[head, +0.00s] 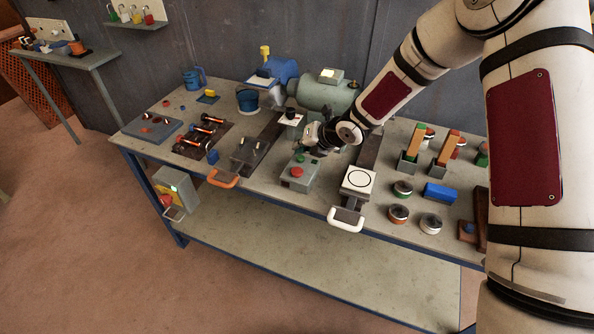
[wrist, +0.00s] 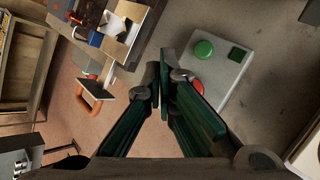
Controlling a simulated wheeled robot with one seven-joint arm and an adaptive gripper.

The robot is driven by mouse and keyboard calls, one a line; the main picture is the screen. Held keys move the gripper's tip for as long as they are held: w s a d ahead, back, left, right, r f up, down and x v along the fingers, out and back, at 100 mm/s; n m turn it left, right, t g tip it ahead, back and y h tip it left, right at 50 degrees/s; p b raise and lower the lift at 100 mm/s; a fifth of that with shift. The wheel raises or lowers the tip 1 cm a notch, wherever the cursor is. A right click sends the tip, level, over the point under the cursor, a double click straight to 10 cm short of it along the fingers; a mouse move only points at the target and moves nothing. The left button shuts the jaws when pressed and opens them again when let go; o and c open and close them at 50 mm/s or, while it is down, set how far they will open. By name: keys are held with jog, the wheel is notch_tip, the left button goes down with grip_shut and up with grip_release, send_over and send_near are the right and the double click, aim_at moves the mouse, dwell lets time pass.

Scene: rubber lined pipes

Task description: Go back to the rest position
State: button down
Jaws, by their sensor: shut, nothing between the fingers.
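My gripper (head: 312,148) is over the middle of the workbench, at the end of my arm, which reaches in from the right. In the wrist view its two green fingers (wrist: 160,85) meet at the tips with nothing between them. A grey control box (head: 299,180) sits just below and in front of the gripper. In the wrist view the box (wrist: 225,72) shows a round green button (wrist: 204,49) and a red button (wrist: 196,87) partly hidden by the right finger. I cannot tell whether the fingers touch the box.
A green motor (head: 325,93) stands behind the gripper. A white-topped block (head: 358,181) with a white handle is right of the box. An orange handle (head: 223,180) is at the front edge. Colored blocks and round tins crowd the right side. Air above the bench looks free.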

dwell(0.4)
jog(key=s+d+r+m+t+h, duration=0.1)
jog(key=s+d+r+m+h, duration=0.4)
jog(key=d+r+m, duration=0.55)
jog(key=s+d+r+m+h, duration=0.2)
jog(key=s+d+r+m, duration=0.55)
jog(key=r, duration=0.55)
jog(key=s+d+r+m+g, duration=0.1)
jog(key=s+r+m, duration=0.1)
jog(key=s+m, duration=0.7)
jog(key=s+d+r+m+b, duration=0.1)
jog(key=s+d+r+m, duration=0.1)
jog(key=s+m, duration=0.7)
jog(key=s, duration=0.5)
jog(key=shift+s+r+g, duration=0.2)
jog(key=shift+s+g, duration=0.2)
